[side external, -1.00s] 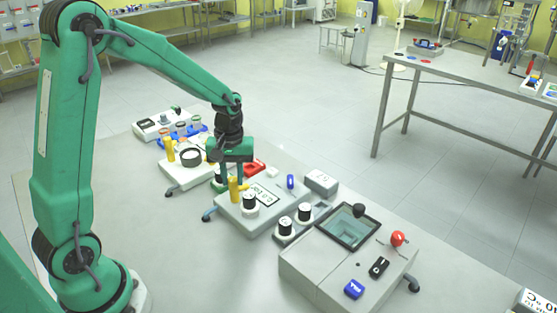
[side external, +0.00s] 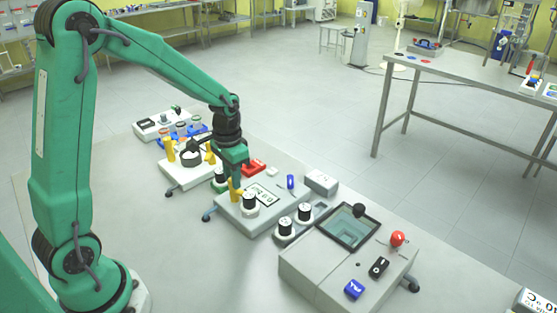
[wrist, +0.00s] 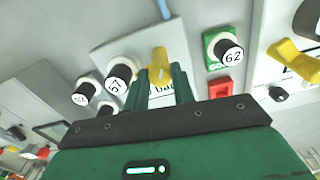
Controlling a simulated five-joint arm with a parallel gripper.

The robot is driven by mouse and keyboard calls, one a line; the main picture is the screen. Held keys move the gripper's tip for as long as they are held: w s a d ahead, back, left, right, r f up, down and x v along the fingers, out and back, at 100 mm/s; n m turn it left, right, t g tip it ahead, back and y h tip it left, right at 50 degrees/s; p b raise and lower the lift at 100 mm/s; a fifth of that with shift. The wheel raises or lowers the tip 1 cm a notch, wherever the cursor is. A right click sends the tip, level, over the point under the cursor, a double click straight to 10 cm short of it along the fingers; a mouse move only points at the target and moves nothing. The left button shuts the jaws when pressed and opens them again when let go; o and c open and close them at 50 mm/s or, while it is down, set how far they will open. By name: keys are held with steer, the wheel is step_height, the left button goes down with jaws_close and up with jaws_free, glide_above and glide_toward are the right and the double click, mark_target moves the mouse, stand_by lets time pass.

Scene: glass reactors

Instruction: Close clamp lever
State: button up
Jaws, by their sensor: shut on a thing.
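A yellow lever (side external: 234,195) stands on the grey box (side external: 262,222) with the label plate, left of a black-and-white knob (side external: 249,201). My gripper (side external: 235,182) points down over this lever and partly hides it. In the wrist view the yellow lever (wrist: 158,62) lies between the two green fingers of my gripper (wrist: 161,85), and the gripper is shut on it. Contact at the fingertips is too small to see. A second yellow lever (side external: 168,149) stands on the white unit (side external: 180,183) further back; it also shows at the right of the wrist view (wrist: 292,55).
Several knobs stand near the lever, including a pair (side external: 296,220) in front and a green-based one (wrist: 224,50) beside it. A red block (side external: 254,168) lies behind. A box with a glass window (side external: 350,226) and a red knob (side external: 398,239) stands to the right.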

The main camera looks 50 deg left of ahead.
steer(key=m, duration=0.4)
steer(key=shift+w+d, duration=0.1)
steer(key=shift+d, duration=0.05)
stand_by(0.4)
steer(key=o, duration=1)
steer(key=shift+r, duration=0.2)
steer(key=shift+r, duration=3.75)
steer(key=shift+s, duration=0.2)
